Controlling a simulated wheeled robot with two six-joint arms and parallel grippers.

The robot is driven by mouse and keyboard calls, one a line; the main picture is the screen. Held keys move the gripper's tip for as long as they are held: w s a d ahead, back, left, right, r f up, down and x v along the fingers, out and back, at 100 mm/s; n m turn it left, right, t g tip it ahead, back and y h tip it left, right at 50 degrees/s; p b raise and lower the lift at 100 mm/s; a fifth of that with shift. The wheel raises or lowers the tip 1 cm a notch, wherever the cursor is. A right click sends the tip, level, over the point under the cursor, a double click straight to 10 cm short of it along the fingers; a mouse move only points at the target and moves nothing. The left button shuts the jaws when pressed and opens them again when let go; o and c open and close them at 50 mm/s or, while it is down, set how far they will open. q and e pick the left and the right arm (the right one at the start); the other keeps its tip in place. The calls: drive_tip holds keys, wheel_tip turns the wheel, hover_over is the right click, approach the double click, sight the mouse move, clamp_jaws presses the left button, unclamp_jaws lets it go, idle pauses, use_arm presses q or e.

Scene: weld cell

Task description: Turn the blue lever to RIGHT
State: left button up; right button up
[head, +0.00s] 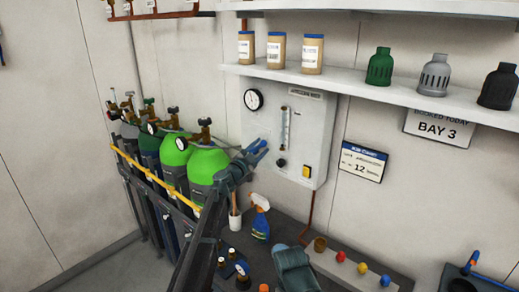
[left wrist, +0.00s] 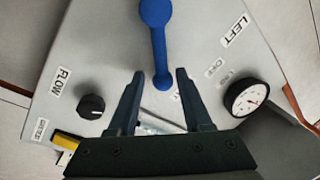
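The blue lever (left wrist: 156,38) is on the front of a pale grey wall box (head: 318,110). In the left wrist view its round knob is at the top edge, on the side of the LEFT label (left wrist: 235,30), and its thin end points down between my fingertips. My left gripper (left wrist: 161,76) is open, with one finger on each side of the thin end; I cannot tell whether they touch it. In the head view my left gripper (head: 249,158) is at the box's left side, and blue shows at its tips.
The box carries a gauge (head: 253,100), a flow tube (head: 284,127), a black FLOW knob (left wrist: 91,106) and a yellow switch (head: 307,171). Green gas cylinders (head: 207,163) stand left of it. A shelf (head: 350,82) is above; a spray bottle (head: 260,222) is below.

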use_arm(q)
drive_tip(key=b+v, duration=0.2)
drive_tip(key=v, duration=1.1)
drive_tip(key=shift+s+a, duration=0.2)
drive_tip(key=shift+s, duration=0.15)
